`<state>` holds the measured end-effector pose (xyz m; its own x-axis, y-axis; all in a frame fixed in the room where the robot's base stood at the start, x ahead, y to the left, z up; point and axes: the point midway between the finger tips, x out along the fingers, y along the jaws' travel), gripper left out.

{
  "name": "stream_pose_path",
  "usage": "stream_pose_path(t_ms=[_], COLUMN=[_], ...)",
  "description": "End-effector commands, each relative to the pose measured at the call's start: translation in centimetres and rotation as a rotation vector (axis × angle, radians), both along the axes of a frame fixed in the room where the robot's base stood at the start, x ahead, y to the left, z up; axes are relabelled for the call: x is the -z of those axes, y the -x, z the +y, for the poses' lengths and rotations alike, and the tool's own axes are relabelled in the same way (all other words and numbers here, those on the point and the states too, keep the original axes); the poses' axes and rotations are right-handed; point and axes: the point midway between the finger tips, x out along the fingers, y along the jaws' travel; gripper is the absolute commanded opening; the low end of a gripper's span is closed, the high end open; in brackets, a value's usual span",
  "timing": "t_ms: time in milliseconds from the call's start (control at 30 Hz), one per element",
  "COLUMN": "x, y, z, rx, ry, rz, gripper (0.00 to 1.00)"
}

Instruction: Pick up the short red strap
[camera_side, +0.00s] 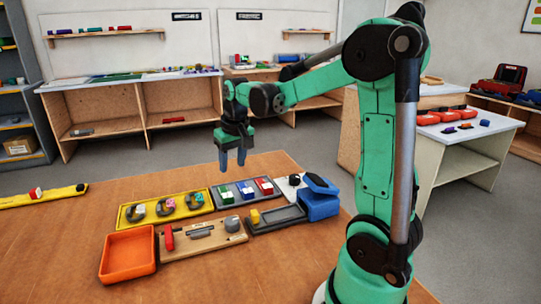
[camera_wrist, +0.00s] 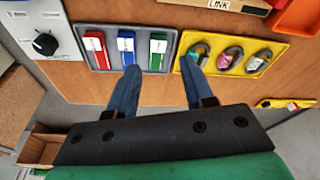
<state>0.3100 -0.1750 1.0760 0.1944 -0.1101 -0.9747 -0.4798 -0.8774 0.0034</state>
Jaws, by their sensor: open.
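The red strap (camera_side: 265,186) lies at the right end of a grey tray (camera_side: 225,203), beside a blue strap (camera_side: 247,191) and a green strap (camera_side: 227,196). Each carries a white patch. In the wrist view the red strap (camera_wrist: 96,49) is at the left end of the grey tray (camera_wrist: 113,69), with the blue strap (camera_wrist: 126,48) and green strap (camera_wrist: 157,50) to its right. My gripper (camera_side: 232,160) is open and empty, above and behind the tray. In the wrist view my gripper (camera_wrist: 160,74) points at the tray edge near the green strap.
A yellow tray (camera_side: 125,222) with several dark rings adjoins the grey tray. An orange bin (camera_side: 128,257), a wooden board (camera_side: 205,241) with tools, a dark tray (camera_side: 277,221) and a blue box (camera_side: 318,203) stand close by. A black knob (camera_wrist: 45,43) sits beside the red strap.

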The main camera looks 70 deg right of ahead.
Motion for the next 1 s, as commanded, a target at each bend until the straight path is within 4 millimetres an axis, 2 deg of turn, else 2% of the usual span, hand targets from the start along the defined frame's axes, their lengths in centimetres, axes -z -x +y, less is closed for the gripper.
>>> stream_pose_path(t_ms=[33, 100, 200, 300, 500, 800, 1000], x=[0.9, 2.2, 3.9, 5.3, 7.0, 11.0, 12.0], y=[0.1, 0.5, 1.4, 2.3, 3.1, 3.1, 3.1], z=[-2.5, -5.2, -8.3, -10.4, -11.8, -11.7, -11.7], rx=[0.057, 0.122, 0.198, 0.250, 0.286, 0.283, 0.283], ry=[-0.019, -0.049, -0.087, -0.117, -0.139, -0.139, -0.138], rz=[0.033, 0.076, 0.125, 0.156, 0.180, 0.177, 0.176], gripper=[0.46, 0.46, 0.46, 0.46, 0.46, 0.46, 0.46])
